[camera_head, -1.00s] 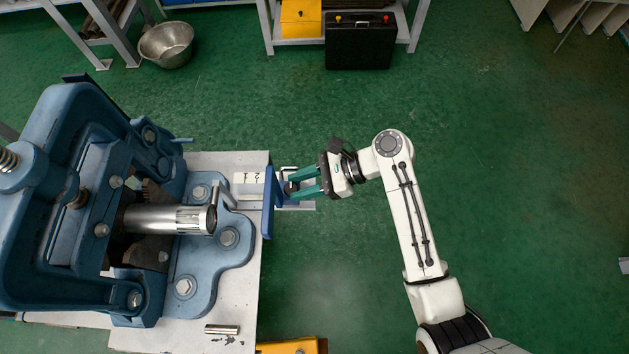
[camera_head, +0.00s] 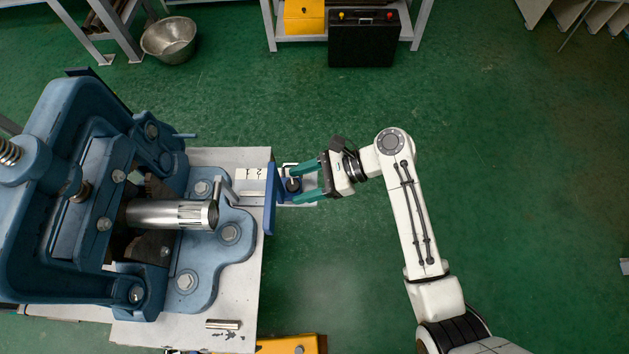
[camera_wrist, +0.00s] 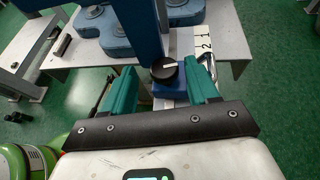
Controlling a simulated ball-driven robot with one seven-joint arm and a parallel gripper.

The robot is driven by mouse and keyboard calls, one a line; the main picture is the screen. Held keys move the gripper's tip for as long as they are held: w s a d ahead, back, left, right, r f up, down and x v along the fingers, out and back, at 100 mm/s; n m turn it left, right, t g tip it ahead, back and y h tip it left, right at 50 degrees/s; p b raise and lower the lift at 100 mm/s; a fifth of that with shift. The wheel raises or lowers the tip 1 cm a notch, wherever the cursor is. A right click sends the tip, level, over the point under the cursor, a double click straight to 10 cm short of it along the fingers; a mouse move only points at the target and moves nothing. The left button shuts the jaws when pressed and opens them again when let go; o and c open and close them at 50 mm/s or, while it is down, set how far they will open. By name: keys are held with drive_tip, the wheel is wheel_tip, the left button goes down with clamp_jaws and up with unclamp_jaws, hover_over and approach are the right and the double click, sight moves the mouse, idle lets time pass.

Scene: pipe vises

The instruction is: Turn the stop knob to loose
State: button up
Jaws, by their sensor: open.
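The stop knob is a round black knob (camera_wrist: 164,70) with a white pointer line, on top of a small blue block beside the tall blue stop plate (camera_head: 270,198). In the head view the knob (camera_head: 292,185) shows between the green fingers. My gripper (camera_head: 291,184) is open, with one finger on each side of the knob and a gap on both sides. In the wrist view my gripper's fingertips (camera_wrist: 165,78) also straddle the knob. I cannot tell whether the fingers are level with it in height.
A large blue pipe vise (camera_head: 70,200) on a pale bench (camera_head: 225,325) holds a metal pipe (camera_head: 170,214). A short metal rod (camera_head: 223,324) lies near the bench front. A metal bowl (camera_head: 169,38) and black case (camera_head: 363,38) stand at the back. Open green floor lies right.

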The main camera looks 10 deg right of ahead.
drive_tip(key=v, duration=1)
drive_tip(key=shift+s+d+r, duration=0.2)
drive_tip(key=shift+s+d, duration=0.05)
drive_tip(key=shift+d, duration=0.05)
